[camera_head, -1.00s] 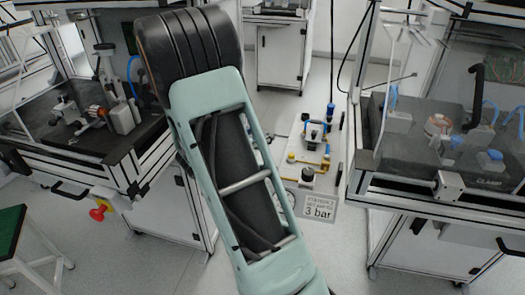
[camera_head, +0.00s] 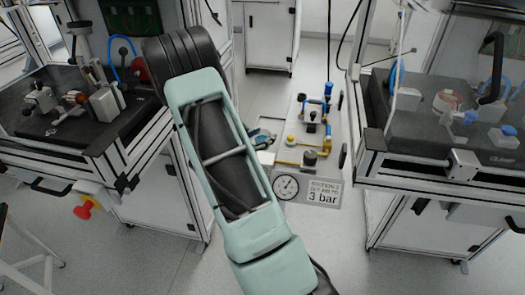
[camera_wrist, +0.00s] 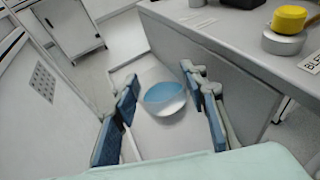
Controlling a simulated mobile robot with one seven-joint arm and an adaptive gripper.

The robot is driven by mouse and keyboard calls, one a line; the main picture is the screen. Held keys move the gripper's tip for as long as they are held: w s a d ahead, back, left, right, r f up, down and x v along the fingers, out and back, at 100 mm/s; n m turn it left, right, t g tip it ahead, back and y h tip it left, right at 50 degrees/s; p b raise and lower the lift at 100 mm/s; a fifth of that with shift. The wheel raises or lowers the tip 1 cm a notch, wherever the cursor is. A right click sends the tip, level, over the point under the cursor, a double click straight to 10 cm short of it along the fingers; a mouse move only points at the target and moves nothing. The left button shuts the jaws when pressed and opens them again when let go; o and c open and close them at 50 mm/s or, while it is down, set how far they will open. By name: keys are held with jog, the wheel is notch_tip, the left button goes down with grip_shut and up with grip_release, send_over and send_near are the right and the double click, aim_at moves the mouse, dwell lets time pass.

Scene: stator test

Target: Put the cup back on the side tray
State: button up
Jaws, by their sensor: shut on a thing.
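In the wrist view, the cup (camera_wrist: 165,108) is a small white round vessel with a blue inside, its open mouth facing the camera. My gripper (camera_wrist: 162,92) has its two blue-padded fingers on either side of the cup and is shut on it. A pale flat surface (camera_wrist: 152,140) with raised edges lies behind and below the cup. I cannot tell whether it is the side tray, or whether the cup touches it. In the head view, my arm covers the middle and my gripper is not clearly seen.
In the wrist view, a grey bench top (camera_wrist: 225,40) at upper right carries a yellow-topped round part (camera_wrist: 287,28). In the head view, equipment benches stand left (camera_head: 75,150) and right (camera_head: 420,145). A pressure gauge panel (camera_head: 310,190) stands between them, with open floor in front.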

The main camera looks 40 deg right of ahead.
jog(key=shift+f+b, duration=0.6)
jog(key=shift+f, duration=2)
jog(key=shift+f, duration=0.25)
jog(key=o, duration=1.1)
jog(key=shift+r, duration=0.1)
jog(key=shift+r, duration=0.1)
jog(key=shift+a+r, duration=0.1)
jog(key=shift+r, duration=0.05)
jog(key=p+v, duration=0.2)
jog(key=v, duration=0.9)
jog(key=shift+a, duration=0.4)
